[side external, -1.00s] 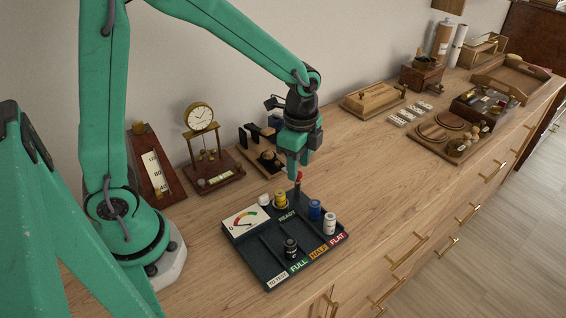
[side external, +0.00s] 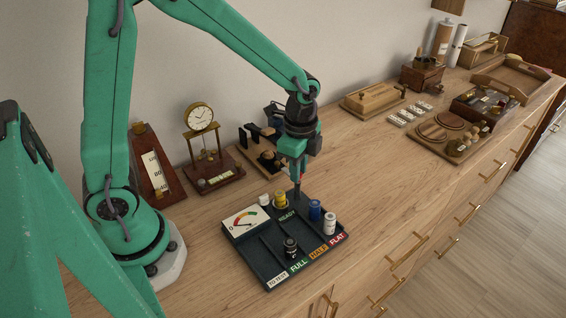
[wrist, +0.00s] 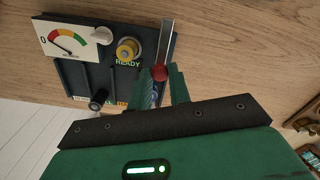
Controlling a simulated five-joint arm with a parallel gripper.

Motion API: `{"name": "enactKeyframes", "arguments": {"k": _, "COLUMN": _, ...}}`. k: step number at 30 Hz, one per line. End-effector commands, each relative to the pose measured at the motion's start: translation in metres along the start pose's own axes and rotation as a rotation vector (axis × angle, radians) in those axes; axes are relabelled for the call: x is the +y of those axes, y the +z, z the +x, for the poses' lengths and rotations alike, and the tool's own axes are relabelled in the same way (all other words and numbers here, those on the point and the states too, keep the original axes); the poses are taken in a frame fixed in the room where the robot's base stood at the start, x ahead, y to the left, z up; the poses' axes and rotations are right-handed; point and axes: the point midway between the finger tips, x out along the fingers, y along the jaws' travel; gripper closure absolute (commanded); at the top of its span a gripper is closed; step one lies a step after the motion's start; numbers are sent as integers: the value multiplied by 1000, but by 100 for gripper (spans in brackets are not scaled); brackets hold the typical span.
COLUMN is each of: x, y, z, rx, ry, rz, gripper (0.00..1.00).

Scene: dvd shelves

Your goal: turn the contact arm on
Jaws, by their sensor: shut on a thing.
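The contact arm is a metal bar (wrist: 165,42) with a red ball knob (wrist: 160,72), at the back right of the dark battery tester tray (side external: 262,262). My gripper (side external: 297,182) is low over that corner; in the wrist view its fingers (wrist: 161,76) are shut on the red knob. In the side view the fingers mostly hide the knob. A yellow battery (side external: 280,200) stands by the READY label, beside the contact arm. The gauge (side external: 246,219) shows its needle near the 0 end in the wrist view.
A blue cell (side external: 314,210) and a white cell (side external: 330,223) stand at the tray's right, and a black cell (side external: 290,248) at its front. A white knob (side external: 264,200) is beside the gauge. A clock (side external: 205,150) stands behind left.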

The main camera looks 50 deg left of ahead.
Motion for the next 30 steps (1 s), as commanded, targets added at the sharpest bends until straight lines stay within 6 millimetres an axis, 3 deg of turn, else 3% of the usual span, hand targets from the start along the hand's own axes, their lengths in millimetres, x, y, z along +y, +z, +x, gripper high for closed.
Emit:
{"name": "enactKeyframes", "arguments": {"k": 11, "x": 0, "y": 0, "z": -1, "rx": 0, "ry": 0, "rz": -145, "gripper": 100}}
{"name": "enactKeyframes", "arguments": {"k": 30, "x": 0, "y": 0, "z": -1, "rx": 1, "ry": -1, "rz": -716, "gripper": 100}}
